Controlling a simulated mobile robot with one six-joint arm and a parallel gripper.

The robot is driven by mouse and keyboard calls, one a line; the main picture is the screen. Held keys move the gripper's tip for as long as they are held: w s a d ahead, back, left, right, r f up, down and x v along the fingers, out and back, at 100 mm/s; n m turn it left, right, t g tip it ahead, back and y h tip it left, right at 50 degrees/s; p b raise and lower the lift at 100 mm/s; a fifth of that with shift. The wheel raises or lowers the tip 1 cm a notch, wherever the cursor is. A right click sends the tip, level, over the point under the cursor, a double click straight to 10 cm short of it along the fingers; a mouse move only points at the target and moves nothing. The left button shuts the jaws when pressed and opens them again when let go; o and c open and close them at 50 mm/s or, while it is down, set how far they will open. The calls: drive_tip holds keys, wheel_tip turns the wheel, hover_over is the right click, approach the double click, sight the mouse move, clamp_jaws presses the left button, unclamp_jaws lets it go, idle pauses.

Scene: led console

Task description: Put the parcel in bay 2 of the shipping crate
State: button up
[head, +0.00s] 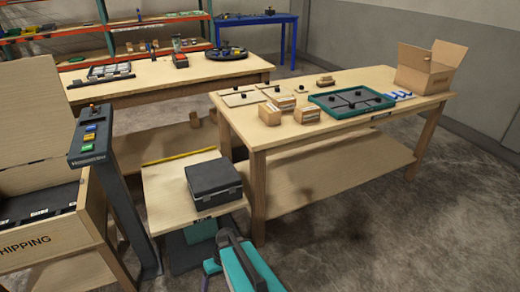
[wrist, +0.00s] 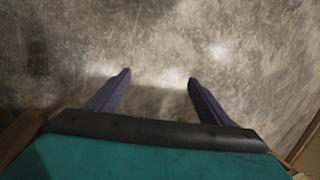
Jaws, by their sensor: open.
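The shipping crate (head: 40,242) is the wooden box at the left edge, with "SHIPPING" on its front and its lid raised. Its dark inside has small white labels; the bay numbers are too small to read. Three small cardboard boxes (head: 307,114) stand near the front edge of the right-hand table; I cannot tell which thing is the parcel. My gripper shows in the wrist view (wrist: 158,77) with its two dark fingers apart and nothing between them, over bare concrete floor. It is away from the crate and the boxes.
A console post (head: 88,145) with coloured buttons stands beside the crate. A dark grey case (head: 213,185) sits on a low stand (head: 165,190). The right-hand table (head: 250,130) also bears a green tray (head: 350,110) and an open carton (head: 430,68). Floor is clear at right.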

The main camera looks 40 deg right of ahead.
drive_tip(key=s+a+f+n+g+h, duration=0.1)
drive_tip(key=s+a+f, duration=0.3)
drive_tip(key=s, duration=0.5)
drive_tip(key=s+a+f+g+h, duration=0.2)
drive_tip(key=s+a+f+g, duration=0.2)
drive_tip(key=s, duration=0.5)
drive_tip(key=shift+s+a+n+h, duration=0.3)
drive_tip(key=shift+a+n, duration=0.1)
drive_tip(key=shift+a, duration=0.65)
